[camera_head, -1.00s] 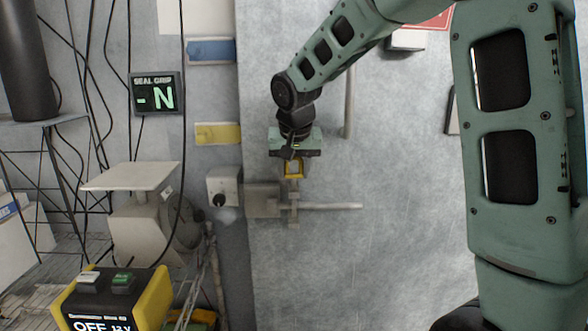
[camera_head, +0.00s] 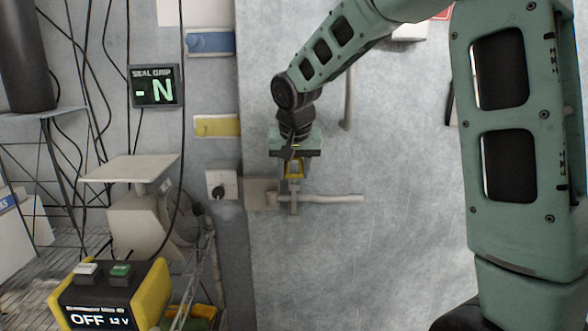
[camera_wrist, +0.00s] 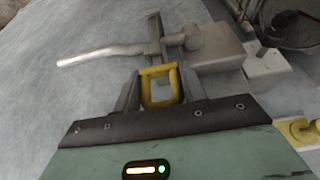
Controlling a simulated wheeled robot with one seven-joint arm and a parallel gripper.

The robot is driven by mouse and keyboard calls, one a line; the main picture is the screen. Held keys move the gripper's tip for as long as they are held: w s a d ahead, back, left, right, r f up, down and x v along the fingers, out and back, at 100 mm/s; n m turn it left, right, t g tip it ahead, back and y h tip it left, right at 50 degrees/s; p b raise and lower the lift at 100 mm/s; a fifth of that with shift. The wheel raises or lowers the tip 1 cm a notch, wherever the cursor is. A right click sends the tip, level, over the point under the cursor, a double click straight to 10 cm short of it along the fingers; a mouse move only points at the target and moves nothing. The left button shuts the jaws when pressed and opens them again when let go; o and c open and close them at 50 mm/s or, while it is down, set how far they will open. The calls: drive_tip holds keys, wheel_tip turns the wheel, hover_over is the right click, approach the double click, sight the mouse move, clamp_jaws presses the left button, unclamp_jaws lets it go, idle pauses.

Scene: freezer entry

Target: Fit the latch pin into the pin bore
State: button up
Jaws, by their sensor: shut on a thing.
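My gripper (camera_head: 294,170) points down the pale door panel, just above the grey latch. In the wrist view its two grey fingers (camera_wrist: 159,88) are closed on a yellow squared loop (camera_wrist: 145,88), which looks like the handle of the latch pin. Beyond the loop is the latch, with a grey block (camera_wrist: 216,47), a round boss and an upright grey bar (camera_wrist: 154,30). I cannot tell whether that bar is pin or latch. The pin bore and the pin's tip cannot be made out.
A pale lever handle (camera_head: 335,198) sticks out right from the latch. A knob box (camera_head: 222,184) sits left of it on the frame. A scale (camera_head: 130,170) and a black-yellow box reading OFF (camera_head: 110,295) stand left. The door panel below the lever is clear.

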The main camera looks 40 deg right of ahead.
drive_tip(key=shift+f+b, duration=0.5)
drive_tip(key=shift+f, duration=0.2)
drive_tip(key=o, duration=1.2)
drive_tip(key=b+v, duration=0.1)
drive_tip(key=v, duration=1.6)
drive_tip(key=shift+r+b, duration=0.3)
